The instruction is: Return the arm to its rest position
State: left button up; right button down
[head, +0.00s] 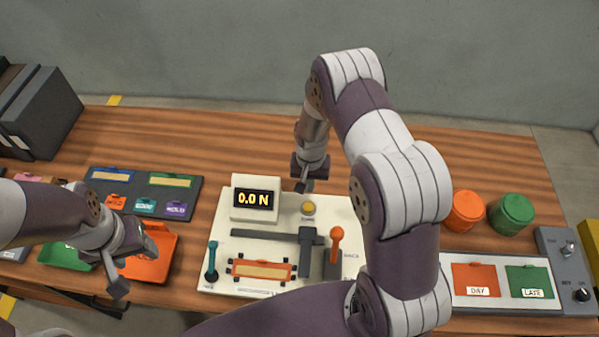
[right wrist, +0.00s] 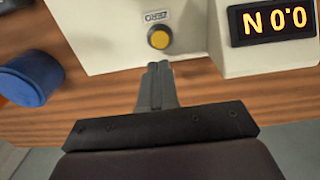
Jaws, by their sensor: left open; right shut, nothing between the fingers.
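My right arm rises from the bottom, bends high over the table and hangs down at its far part. Its gripper (head: 303,186) is shut and empty, just behind the yellow button (head: 308,208) of the pale test device (head: 215,262). In the right wrist view the closed fingertips (right wrist: 158,68) point at the yellow button (right wrist: 159,39), marked ZERO, with a small visible gap. The display (head: 256,198) reads 0.0 N. My left gripper (head: 118,284) is open and empty, over the orange tray (head: 160,262) at the left; its fingers are partly hidden by its own body.
An orange-handled lever (head: 337,236) and a teal lever (head: 212,262) stand on the device. Orange (head: 467,211) and green (head: 512,213) canisters stand at the right, beside a DAY/LATE panel (head: 446,290). A blue cylinder (right wrist: 32,78) stands near the right gripper. Dark binders (head: 45,115) fill the far left.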

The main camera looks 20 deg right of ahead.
jog(key=s+a+r+n+b, duration=0.1)
jog(key=s+r+n, duration=0.1)
jog(key=s+r, duration=0.5)
jog(key=s+a+r+n+t+b, duration=0.1)
jog(key=s+a+r+n, duration=0.1)
jog(key=s+r, duration=0.5)
jog(key=shift+s+r+n, duration=0.2)
jog(key=shift+r+n, duration=0.5)
jog(key=shift+r, duration=1.1)
